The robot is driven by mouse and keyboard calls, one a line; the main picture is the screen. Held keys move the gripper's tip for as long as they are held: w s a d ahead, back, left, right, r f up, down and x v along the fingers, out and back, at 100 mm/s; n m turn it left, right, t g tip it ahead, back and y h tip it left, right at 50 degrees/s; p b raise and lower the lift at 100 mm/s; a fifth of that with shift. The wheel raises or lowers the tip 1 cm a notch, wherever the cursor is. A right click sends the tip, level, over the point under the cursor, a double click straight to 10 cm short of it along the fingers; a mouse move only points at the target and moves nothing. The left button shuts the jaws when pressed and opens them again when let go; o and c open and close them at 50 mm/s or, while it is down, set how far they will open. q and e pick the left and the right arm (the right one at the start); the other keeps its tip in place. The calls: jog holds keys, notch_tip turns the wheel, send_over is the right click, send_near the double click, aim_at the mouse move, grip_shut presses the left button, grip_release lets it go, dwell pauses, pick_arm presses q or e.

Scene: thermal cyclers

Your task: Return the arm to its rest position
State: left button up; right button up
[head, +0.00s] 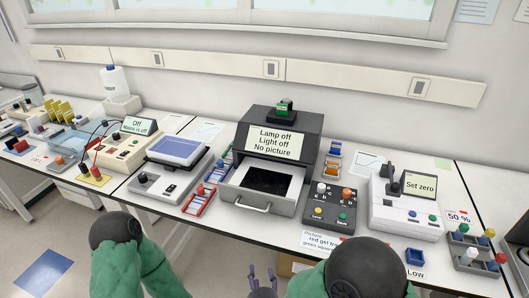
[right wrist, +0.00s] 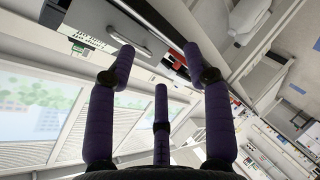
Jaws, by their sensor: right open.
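My right gripper (head: 262,272) shows at the bottom edge of the head view, its purple fingers low in front of the bench. In the right wrist view the right gripper's fingers (right wrist: 159,62) stand apart with nothing between them. The green right arm is at the bottom right of the head view, clear of the bench top. The green left arm is at the bottom left, and its gripper is out of the frame.
The bench (head: 118,194) holds an imager with an open drawer (head: 243,204), a control box with knobs (head: 329,209) and a white instrument (head: 405,215) marked "Set zero". A tube rack (head: 472,255) stands at the right. A cardboard box (head: 287,266) lies below the front edge.

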jog(key=d+f+m+g, duration=0.4)
jog(key=f+m, duration=0.1)
jog(key=f, duration=0.4)
jog(key=s+d+f+m+g+y, duration=0.1)
jog(key=s+d+f+m+g, duration=0.2)
jog(key=s+f+m, duration=0.3)
jog(key=s+d+f+m+g+y, duration=0.1)
jog(key=s+d+f+m+g, duration=0.3)
jog(key=s+f+m+g, duration=0.2)
notch_tip(320, 180, down, 3)
jog(key=shift+s+r+m+y, duration=0.15)
jog(key=shift+s+m+y, duration=0.2)
jog(key=shift+s, duration=0.25)
